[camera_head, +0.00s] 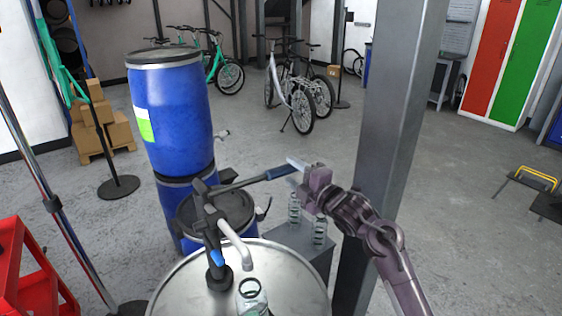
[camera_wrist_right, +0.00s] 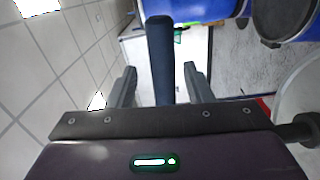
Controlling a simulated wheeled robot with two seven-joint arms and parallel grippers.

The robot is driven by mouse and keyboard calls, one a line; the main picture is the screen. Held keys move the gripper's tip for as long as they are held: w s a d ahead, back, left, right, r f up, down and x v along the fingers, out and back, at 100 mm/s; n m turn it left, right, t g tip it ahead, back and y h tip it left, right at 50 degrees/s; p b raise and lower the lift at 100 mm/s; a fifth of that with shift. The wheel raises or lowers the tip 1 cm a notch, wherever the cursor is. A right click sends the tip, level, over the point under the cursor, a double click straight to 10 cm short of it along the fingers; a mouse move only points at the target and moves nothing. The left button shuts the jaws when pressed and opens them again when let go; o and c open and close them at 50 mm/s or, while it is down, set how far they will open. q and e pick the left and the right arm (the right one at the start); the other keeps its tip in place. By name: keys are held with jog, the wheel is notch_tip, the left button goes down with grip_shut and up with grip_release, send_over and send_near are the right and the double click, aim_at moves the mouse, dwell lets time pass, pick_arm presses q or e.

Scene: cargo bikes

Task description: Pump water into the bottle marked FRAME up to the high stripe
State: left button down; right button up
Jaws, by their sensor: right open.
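A hand pump (camera_head: 211,235) stands on the steel drum (camera_head: 180,285), its curved grey spout (camera_head: 236,243) pointing down to the right. A clear bottle (camera_head: 252,296) stands below the spout, cut by the lower picture edge; I cannot read a mark on it or tell its water level. The pump's lever (camera_head: 245,182) reaches right and ends in a blue grip (camera_head: 280,172). My right gripper (camera_head: 292,173) is open around the grip's end. In the right wrist view the grip (camera_wrist_right: 160,55) lies between the two apart fingers. My left gripper is out of view.
Two clear bottles (camera_head: 319,232) stand on a grey box (camera_head: 300,243) below my right gripper. A steel post (camera_head: 390,120) rises close behind my right arm. Blue barrels (camera_head: 170,110) are stacked behind the pump. A red cart (camera_head: 20,275) is at the left edge.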

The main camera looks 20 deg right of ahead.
aim_at(290, 171)
jog(key=x, duration=0.3)
jog(key=shift+w+a+p, duration=0.1)
jog(key=shift+w+p, duration=0.05)
jog(key=shift+p, duration=0.2)
jog(key=shift+f+x, duration=0.2)
jog(key=shift+x, duration=0.75)
jog(key=c, duration=0.5)
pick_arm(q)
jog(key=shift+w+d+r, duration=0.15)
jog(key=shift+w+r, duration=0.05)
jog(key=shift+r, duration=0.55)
pick_arm(e)
grip_shut()
